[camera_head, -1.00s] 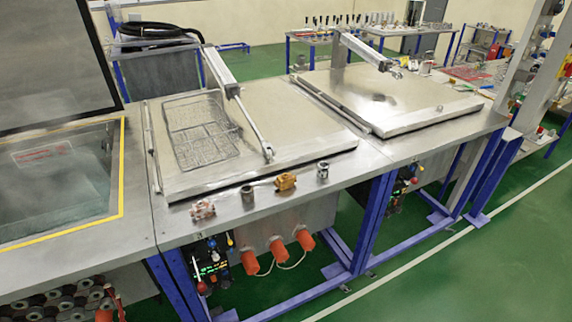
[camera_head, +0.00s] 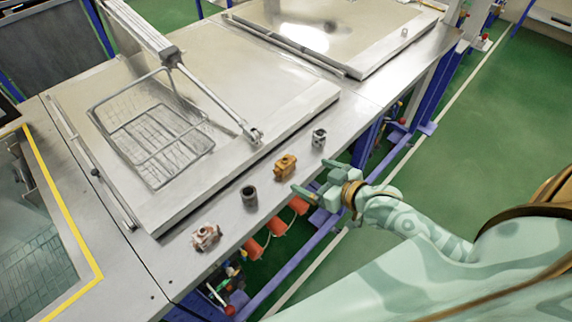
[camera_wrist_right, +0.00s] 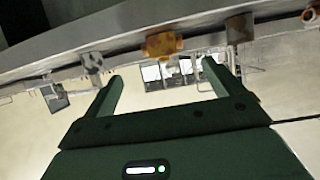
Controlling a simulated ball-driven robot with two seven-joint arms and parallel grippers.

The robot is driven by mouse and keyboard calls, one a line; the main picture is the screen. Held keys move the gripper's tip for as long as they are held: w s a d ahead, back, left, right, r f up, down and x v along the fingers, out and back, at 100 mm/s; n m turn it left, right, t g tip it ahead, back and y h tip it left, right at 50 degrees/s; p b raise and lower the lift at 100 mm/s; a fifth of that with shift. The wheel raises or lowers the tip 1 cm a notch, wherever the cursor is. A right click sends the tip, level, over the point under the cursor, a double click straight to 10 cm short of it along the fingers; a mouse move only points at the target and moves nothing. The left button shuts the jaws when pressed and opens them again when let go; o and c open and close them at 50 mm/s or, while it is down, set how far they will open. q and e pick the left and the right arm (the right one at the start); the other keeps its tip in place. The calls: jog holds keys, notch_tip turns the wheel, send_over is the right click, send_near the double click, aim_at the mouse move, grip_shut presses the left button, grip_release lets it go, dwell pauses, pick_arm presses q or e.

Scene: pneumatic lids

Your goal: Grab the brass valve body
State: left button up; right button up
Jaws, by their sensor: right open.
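The brass valve body (camera_head: 285,166) is golden-yellow and stands on the front steel ledge of the bench, between a dark cylinder and a small steel fitting. In the right wrist view the valve body (camera_wrist_right: 163,44) shows beyond the fingertips, roughly centred between them. My right gripper (camera_head: 310,177) is open and empty, just off the bench's front edge to the right of the valve body and apart from it. Its two fingers (camera_wrist_right: 162,72) also show spread in the right wrist view. My left gripper is in neither current view.
On the same ledge stand a dark cylinder (camera_head: 249,196), a steel fitting (camera_head: 319,138) and a reddish-pink valve part (camera_head: 206,237). Behind them is a large lid (camera_head: 240,110) bearing a wire basket (camera_head: 185,163) and a pneumatic cylinder (camera_head: 145,28). Green floor right of the bench is open.

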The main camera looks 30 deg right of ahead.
aim_at(290, 165)
jog(key=x, duration=0.5)
jog(key=shift+w+f+b, duration=0.1)
jog(key=shift+w+b, duration=0.05)
jog(key=shift+b, duration=0.25)
jog(key=x, duration=0.4)
jog(key=b+x, duration=0.1)
jog(key=x, duration=0.1)
jog(key=shift+a+r, duration=0.25)
jog(key=shift+r, duration=0.1)
jog(key=shift+c, duration=0.6)
jog(key=c, duration=1)
jog(key=shift+c, duration=1.2)
jog(key=shift+r, duration=0.15)
